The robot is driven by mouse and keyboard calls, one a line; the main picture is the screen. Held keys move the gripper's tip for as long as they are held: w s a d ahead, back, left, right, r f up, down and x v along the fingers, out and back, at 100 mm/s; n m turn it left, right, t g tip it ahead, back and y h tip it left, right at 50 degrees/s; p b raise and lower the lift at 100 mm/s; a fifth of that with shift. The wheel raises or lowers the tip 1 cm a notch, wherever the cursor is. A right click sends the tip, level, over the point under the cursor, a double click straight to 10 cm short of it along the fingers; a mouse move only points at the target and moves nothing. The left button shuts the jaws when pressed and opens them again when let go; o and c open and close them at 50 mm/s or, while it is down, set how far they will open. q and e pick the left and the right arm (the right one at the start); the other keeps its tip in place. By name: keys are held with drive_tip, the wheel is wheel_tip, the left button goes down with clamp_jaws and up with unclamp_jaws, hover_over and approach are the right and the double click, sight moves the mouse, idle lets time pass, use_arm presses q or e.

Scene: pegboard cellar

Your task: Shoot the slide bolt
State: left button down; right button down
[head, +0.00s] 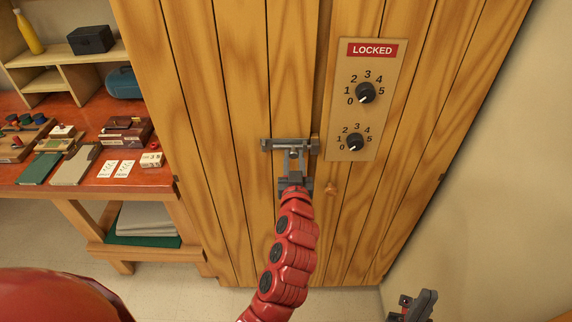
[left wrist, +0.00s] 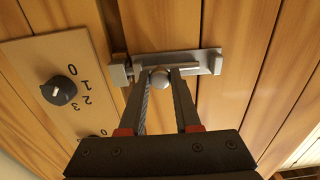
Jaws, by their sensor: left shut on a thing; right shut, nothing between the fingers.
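The grey metal slide bolt (head: 270,145) sits across the seam of the wooden doors, and its plate also shows in the left wrist view (left wrist: 208,62). A separate keeper (head: 315,145) stands at its right end, at the left in the left wrist view (left wrist: 118,73). My left gripper (head: 293,157) is shut on the bolt's round knob (left wrist: 160,79), with one finger on each side of it. I cannot tell how far the bar reaches into the keeper. My right gripper (head: 419,304) is shut and empty at the bottom right, away from the doors.
A panel (head: 350,125) right of the bolt has a red LOCKED sign (head: 372,50) and two black dials, upper (head: 365,92) and lower (head: 355,142). A red-topped workbench (head: 60,190) with clutter stands left.

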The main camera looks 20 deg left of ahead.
use_arm(q)
drive_tip(key=c, duration=1)
unclamp_jaws()
drive_tip(key=shift+d, duration=0.2)
drive_tip(key=o, duration=0.4)
drive_tip(key=shift+d, duration=0.15)
drive_tip(key=shift+s, duration=0.2)
drive_tip(key=p+v, duration=0.1)
drive_tip(key=v, duration=1.6)
drive_tip(key=shift+r, duration=0.1)
